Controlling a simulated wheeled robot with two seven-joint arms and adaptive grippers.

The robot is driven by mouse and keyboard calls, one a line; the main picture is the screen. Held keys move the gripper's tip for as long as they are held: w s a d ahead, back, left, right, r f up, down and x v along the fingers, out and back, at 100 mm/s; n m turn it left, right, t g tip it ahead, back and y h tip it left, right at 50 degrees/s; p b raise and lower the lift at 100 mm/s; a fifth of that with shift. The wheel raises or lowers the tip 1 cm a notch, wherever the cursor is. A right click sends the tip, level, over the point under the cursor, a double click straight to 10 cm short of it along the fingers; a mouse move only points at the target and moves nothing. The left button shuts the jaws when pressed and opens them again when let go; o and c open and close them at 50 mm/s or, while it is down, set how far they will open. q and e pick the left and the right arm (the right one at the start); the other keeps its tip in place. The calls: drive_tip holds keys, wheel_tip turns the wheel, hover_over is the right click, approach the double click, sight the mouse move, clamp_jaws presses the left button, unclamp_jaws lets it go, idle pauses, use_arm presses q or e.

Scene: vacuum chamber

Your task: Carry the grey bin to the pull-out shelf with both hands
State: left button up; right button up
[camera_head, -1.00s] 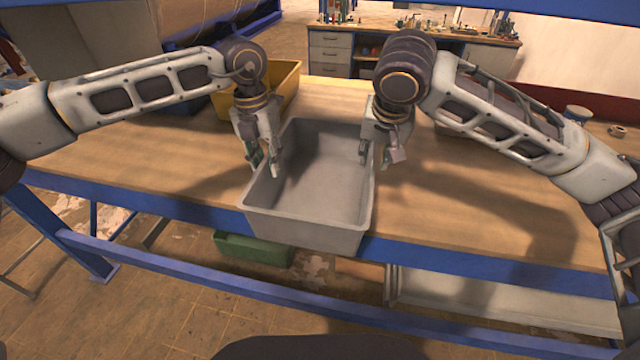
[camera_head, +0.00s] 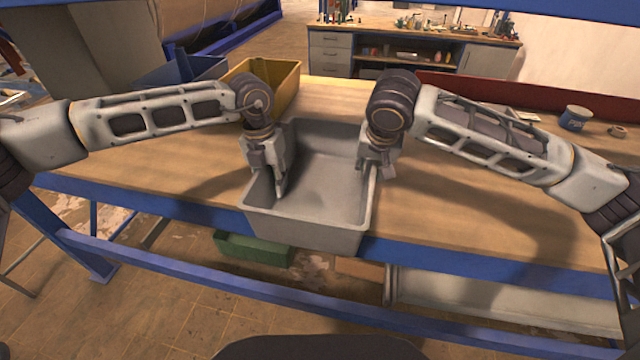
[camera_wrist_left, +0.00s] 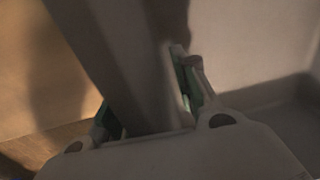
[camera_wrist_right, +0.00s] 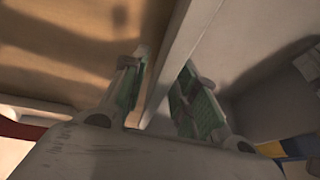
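The grey bin (camera_head: 318,228) sits empty at the front edge of the wooden table. My left gripper (camera_head: 278,190) is down at its left wall, and my right gripper (camera_head: 366,172) at its right wall. In the left wrist view, the fingers (camera_wrist_left: 150,105) stand on either side of the bin wall (camera_wrist_left: 120,60). In the right wrist view, the open fingers (camera_wrist_right: 163,95) straddle the other wall (camera_wrist_right: 178,45), with a visible gap. Part of the left fingers is hidden by the wall. I cannot make out which surface is the pull-out shelf.
A yellow bin (camera_head: 285,90) stands behind the left arm, with a blue bin (camera_head: 180,70) beyond it. A green bin (camera_head: 253,248) lies under the table. A blue can (camera_head: 574,118) stands at the right. The wooden table (camera_head: 470,200) right of the grey bin is clear.

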sight(270, 175)
use_arm(q)
drive_tip(key=shift+c, duration=0.3)
use_arm(e)
drive_tip(key=shift+c, duration=0.3)
use_arm(q)
clamp_jaws()
use_arm(e)
clamp_jaws()
use_arm(q)
drive_tip(key=shift+r, duration=0.2)
use_arm(e)
drive_tip(key=shift+r, duration=0.25)
